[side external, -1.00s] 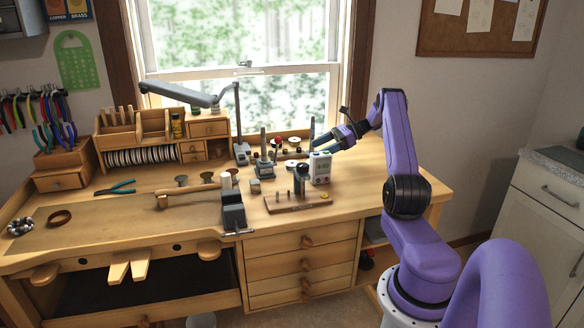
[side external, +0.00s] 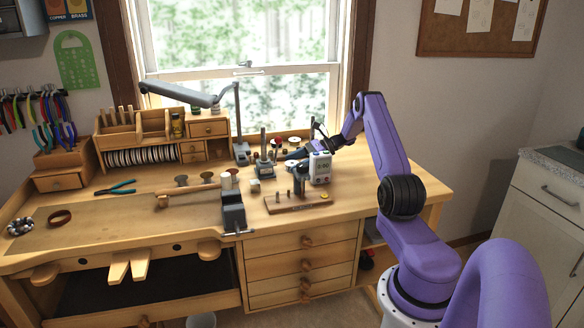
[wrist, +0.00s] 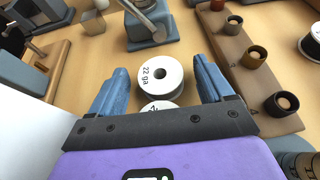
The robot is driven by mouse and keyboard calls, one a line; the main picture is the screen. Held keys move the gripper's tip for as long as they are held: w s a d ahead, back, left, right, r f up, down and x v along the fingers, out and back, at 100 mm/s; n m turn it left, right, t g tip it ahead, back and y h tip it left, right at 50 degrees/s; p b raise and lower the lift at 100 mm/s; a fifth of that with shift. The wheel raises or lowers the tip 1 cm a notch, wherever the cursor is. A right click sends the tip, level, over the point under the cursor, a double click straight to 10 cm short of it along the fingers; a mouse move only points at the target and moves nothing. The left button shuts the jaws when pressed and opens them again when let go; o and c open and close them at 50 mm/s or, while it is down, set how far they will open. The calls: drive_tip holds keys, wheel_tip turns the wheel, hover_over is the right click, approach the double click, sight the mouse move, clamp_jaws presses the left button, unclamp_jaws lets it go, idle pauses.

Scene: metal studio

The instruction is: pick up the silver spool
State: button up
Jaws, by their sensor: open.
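A spool with a white face marked "22 ga" and a grey rim (wrist: 161,74) lies between and slightly ahead of my gripper's fingertips in the wrist view. My gripper (wrist: 157,80) is open, with one blue finger on each side of the spool and visible gaps. A second white-faced disc (wrist: 158,106) shows nearer my gripper's base, partly hidden by it. In the side view, my gripper (side external: 291,156) is low over the bench behind the display box, and a pale spool (side external: 290,165) shows just below it. I cannot tell its height above the bench.
A white box with a display (side external: 320,168) stands in front of my gripper. A dark spool (wrist: 313,42) is at the right edge.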

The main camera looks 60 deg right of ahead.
drive_tip(key=c, duration=1.1)
drive_tip(key=shift+r, duration=0.1)
